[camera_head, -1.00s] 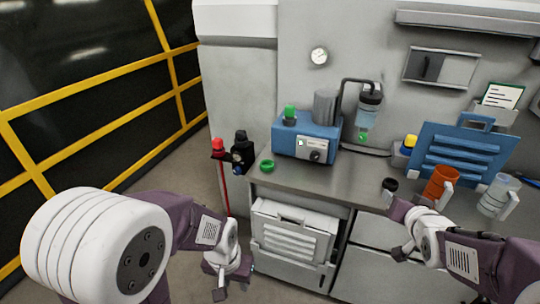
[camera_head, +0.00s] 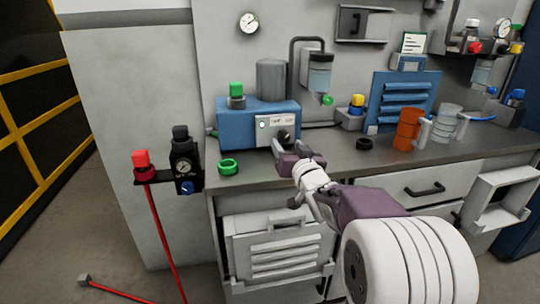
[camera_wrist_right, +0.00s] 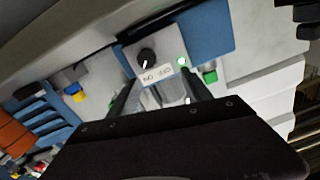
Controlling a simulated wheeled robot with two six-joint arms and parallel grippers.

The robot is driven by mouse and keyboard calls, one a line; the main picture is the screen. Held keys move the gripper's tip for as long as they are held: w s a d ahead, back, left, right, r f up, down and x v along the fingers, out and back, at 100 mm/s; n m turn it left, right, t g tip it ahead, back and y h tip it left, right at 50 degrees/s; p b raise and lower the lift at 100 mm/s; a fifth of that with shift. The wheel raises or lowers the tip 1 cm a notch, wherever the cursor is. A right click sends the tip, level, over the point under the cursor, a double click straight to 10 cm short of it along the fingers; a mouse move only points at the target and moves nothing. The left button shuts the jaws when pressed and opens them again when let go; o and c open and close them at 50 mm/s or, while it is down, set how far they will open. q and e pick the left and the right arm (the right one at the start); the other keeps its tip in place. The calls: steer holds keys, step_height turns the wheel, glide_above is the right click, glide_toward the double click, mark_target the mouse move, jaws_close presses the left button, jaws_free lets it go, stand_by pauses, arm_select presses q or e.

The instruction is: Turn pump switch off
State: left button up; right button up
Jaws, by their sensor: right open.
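The blue pump box (camera_head: 240,125) stands on the grey bench, with a white front panel that carries a lit green lamp (camera_head: 262,125) and a black rotary switch (camera_head: 283,135). In the right wrist view the switch (camera_wrist_right: 146,57) has a white pointer mark, and a label (camera_wrist_right: 158,74) and the glowing lamp (camera_wrist_right: 182,61) sit beside it. My right gripper (camera_head: 291,152) is open and empty in front of the panel, just below the switch. In the wrist view its fingers (camera_wrist_right: 160,92) point at the panel, apart from the switch. My left gripper is out of view.
A green ring (camera_head: 229,167) and a black ring (camera_head: 364,143) lie on the bench. An orange mug (camera_head: 408,130) and a clear mug (camera_head: 446,123) stand to the right. A red-capped post (camera_head: 143,165) and a black regulator (camera_head: 184,160) are at the left.

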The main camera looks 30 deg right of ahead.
mark_target(285, 138)
steer(key=shift+s+d+f+h+b, duration=0.2)
steer(key=shift+d+f+b, duration=0.1)
steer(key=shift+d+f, duration=0.2)
steer(key=shift+s+d+f+h+b, duration=0.1)
steer(key=shift+s+d+f+b, duration=0.15)
steer(key=shift+d+f, duration=0.25)
steer(key=shift+w+a, duration=0.2)
steer(key=shift+w, duration=0.05)
steer(key=b+x, duration=0.1)
steer(key=x, duration=0.6)
steer(key=shift+w+d+f, duration=0.1)
steer(key=shift+w, duration=0.2)
steer(key=shift+w+d, duration=0.15)
steer(key=shift+w, duration=0.45)
jaws_close()
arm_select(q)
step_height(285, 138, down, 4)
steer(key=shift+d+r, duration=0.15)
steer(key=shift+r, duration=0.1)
